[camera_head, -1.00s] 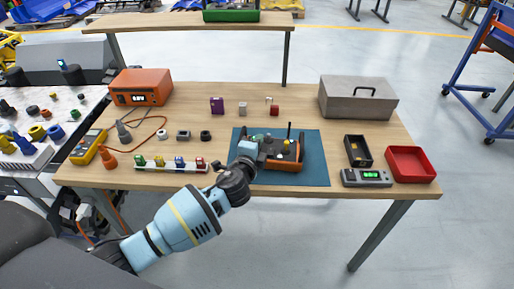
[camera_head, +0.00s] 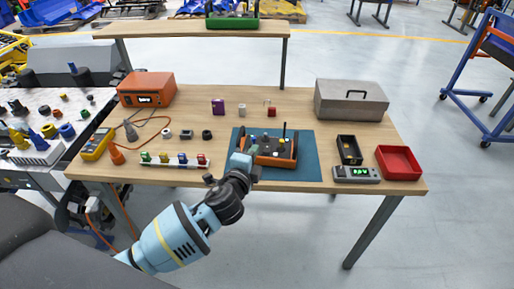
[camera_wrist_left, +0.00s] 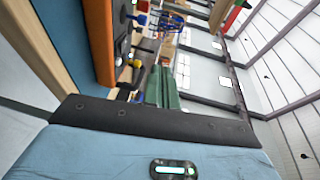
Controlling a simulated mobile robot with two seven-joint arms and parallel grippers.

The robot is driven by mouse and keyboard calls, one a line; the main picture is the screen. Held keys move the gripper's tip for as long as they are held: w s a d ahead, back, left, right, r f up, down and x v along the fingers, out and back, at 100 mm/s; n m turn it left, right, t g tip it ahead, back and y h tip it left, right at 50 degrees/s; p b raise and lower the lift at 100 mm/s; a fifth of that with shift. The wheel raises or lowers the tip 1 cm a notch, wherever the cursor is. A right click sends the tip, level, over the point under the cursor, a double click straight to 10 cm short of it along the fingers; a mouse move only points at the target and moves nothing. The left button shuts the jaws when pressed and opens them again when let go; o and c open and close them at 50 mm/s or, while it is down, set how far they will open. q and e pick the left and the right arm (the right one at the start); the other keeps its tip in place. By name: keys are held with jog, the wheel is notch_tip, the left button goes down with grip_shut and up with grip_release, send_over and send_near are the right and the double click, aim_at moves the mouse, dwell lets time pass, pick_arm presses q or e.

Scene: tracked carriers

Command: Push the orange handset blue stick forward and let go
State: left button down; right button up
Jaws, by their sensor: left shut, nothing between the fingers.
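The orange handset (camera_head: 278,161) lies on a blue mat (camera_head: 312,172) on the workbench, its dark top carrying small knobs and a black upright antenna. Its orange side also shows in the left wrist view (camera_wrist_left: 99,40). A small blue stick stands on the handset's face in the left wrist view (camera_wrist_left: 141,18); I cannot tell its tilt. In the head view it is too small to make out clearly. My left gripper (camera_head: 243,158) is shut and empty at the handset's near left corner, hiding part of it; I cannot tell whether they touch. My right gripper is out of view.
A rack with coloured pieces (camera_head: 160,163) stands left of the mat. A black tray (camera_head: 349,150), a grey meter (camera_head: 356,174) and a red tray (camera_head: 398,162) lie to the right. A grey toolbox (camera_head: 351,99) and an orange power unit (camera_head: 147,88) stand behind.

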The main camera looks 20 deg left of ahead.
pick_arm(q)
jog(key=shift+s+r, duration=0.25)
jog(key=shift+s, duration=0.35)
jog(key=shift+s+r, duration=0.2)
jog(key=shift+s, duration=0.4)
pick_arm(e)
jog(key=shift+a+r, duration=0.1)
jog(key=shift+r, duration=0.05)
pick_arm(q)
jog(key=s+d+f+n+g+h, duration=0.1)
jog(key=s+f+n+g, duration=0.2)
jog(key=s+f, duration=0.6)
jog(key=s+f+n+g, duration=0.1)
jog(key=s+f+n, duration=0.3)
jog(key=s, duration=0.5)
jog(key=s+a+f+n+g+p, duration=0.1)
jog(key=s+f+n, duration=0.3)
jog(key=s, duration=0.6)
jog(key=s+f+n+g+h, duration=0.1)
jog(key=s+f+n, duration=0.3)
jog(key=s, duration=0.5)
notch_tip(320, 180, down, 3)
jog(key=shift+s+a+r+n+g, duration=0.15)
jog(key=shift+a+n+g, duration=0.2)
jog(key=shift+g, duration=0.55)
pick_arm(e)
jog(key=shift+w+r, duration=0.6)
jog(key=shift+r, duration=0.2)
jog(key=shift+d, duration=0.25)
